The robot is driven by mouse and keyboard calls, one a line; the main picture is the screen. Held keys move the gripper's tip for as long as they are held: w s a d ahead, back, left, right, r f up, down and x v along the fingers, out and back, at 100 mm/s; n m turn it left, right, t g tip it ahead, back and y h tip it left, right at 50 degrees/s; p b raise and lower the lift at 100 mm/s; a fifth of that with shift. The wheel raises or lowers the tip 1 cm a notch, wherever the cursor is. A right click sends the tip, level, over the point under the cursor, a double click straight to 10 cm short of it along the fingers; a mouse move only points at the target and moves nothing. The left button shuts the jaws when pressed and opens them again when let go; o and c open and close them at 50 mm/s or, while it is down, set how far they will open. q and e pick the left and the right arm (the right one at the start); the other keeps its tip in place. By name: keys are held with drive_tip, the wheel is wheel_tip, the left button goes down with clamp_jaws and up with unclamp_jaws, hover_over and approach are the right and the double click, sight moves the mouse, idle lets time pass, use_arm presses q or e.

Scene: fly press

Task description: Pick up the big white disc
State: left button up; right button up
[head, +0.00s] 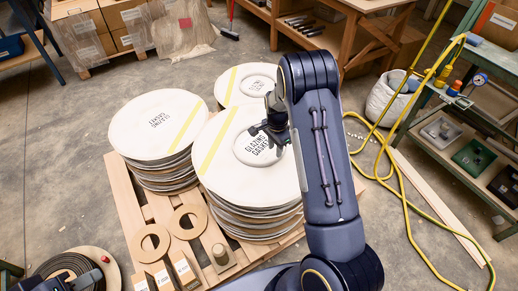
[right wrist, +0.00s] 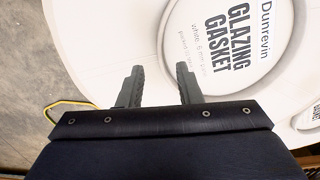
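Big white discs lie in stacks on a wooden pallet (head: 133,208). The front middle stack has a top white disc (head: 225,180) with a yellow strip and a raised round part lettered "GLAZING GASKET". My right gripper (head: 268,132) is above this part, hiding some of it. In the right wrist view, the right gripper's fingers (right wrist: 160,85) are apart with nothing held between them, in front of the white disc (right wrist: 110,30). I cannot tell the exact height. Another white disc (head: 150,115) tops the left stack. My left gripper (head: 82,283) is a dark, partly cut-off shape at the lower left; its fingers are unclear.
A third white stack (head: 250,75) stands behind. Brown rings (head: 150,243) and small blocks lie at the pallet's front. A black coil (head: 65,268) is at lower left. A yellow hose (head: 405,190) and a green shelf bench (head: 460,135) are at right.

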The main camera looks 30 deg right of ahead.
sight(274, 160)
wheel_tip(274, 160, down, 6)
drive_tip(key=shift+a+f, duration=0.1)
drive_tip(key=shift+f, duration=0.05)
drive_tip(key=shift+c, duration=0.3)
clamp_jaws()
